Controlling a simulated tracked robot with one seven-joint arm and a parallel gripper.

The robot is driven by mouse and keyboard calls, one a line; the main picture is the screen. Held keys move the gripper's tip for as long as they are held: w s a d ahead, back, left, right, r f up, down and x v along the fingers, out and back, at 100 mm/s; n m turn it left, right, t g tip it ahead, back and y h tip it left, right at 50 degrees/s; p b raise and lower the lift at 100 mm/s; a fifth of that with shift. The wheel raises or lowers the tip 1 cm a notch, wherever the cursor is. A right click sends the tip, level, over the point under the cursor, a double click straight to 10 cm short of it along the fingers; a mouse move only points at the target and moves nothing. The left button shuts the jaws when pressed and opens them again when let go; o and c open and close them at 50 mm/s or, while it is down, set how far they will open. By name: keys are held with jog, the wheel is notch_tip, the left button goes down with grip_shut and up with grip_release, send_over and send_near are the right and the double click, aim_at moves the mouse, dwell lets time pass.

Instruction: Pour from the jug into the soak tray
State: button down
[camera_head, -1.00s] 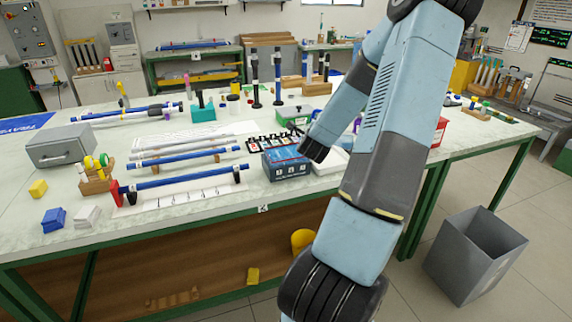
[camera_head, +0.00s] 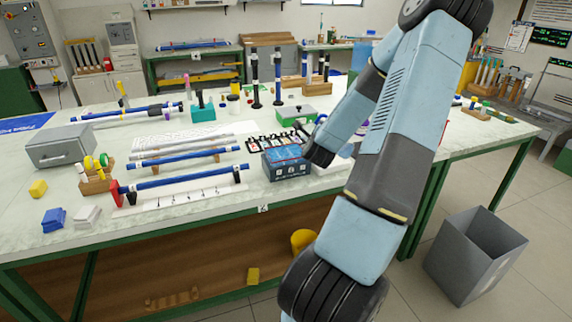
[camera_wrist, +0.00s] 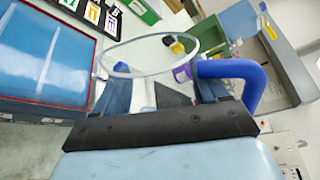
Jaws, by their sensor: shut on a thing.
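My gripper (camera_wrist: 165,95) is shut on the clear jug (camera_wrist: 150,50), whose round rim and blue handle (camera_wrist: 249,78) show in the wrist view. The handle is on the right side. In the head view my gripper (camera_head: 316,154) is just right of a dark blue box with a red line around its blue top, which appears to be the soak tray (camera_head: 290,172). The tray also shows at the left of the wrist view (camera_wrist: 40,107), beside the jug. The jug's contents and tilt cannot be made out. In the head view my arm largely hides the jug.
Behind the tray are a rack of small dark-marked cards (camera_head: 268,142) and a green box (camera_head: 296,115). Blue rods on supports (camera_head: 185,181) lie to the left. A grey drawer box (camera_head: 58,147) stands further left. A grey bin (camera_head: 470,258) is on the floor at right.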

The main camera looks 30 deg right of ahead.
dwell(0.3)
jog(key=shift+d+r+m+t, duration=0.15)
jog(key=shift+m+t, duration=0.1)
jog(key=shift+m, duration=0.35)
jog(key=shift+a+r+m+t, duration=0.1)
jog(key=shift+m+t, duration=0.15)
jog(key=shift+m, duration=0.35)
jog(key=shift+r+m+t+y, duration=0.35)
jog(key=shift+r+m, duration=0.25)
jog(key=shift+m, duration=0.7)
